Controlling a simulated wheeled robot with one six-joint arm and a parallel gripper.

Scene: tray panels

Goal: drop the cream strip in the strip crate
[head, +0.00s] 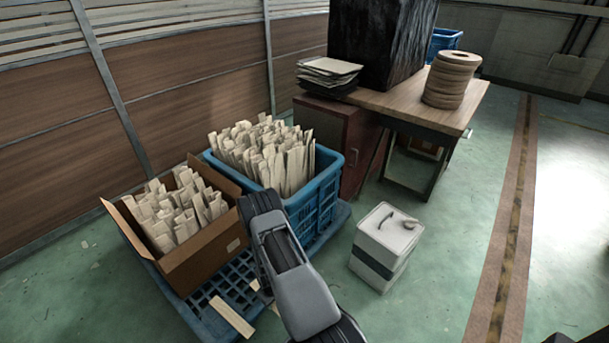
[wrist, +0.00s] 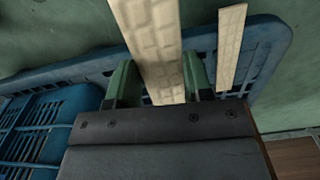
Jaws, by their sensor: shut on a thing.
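My gripper (wrist: 159,80) is shut on a cream strip (wrist: 150,40), seen between its two green fingers in the wrist view. The strip sticks out past the fingertips, low over the blue pallet (head: 205,305). In the head view my arm mostly hides it. The strip crate (head: 327,205) is a blue slatted crate on the pallet, filled with upright cream strips. It stands behind and to the right of my gripper, and part of its side shows at the left in the wrist view (wrist: 40,130).
Another cream strip (head: 232,317) lies at the pallet's front edge. A cardboard box (head: 205,262) full of strips stands left of the crate. A white lidded container (head: 385,240) stands on the floor to the right. A wooden table (head: 405,97) stands behind.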

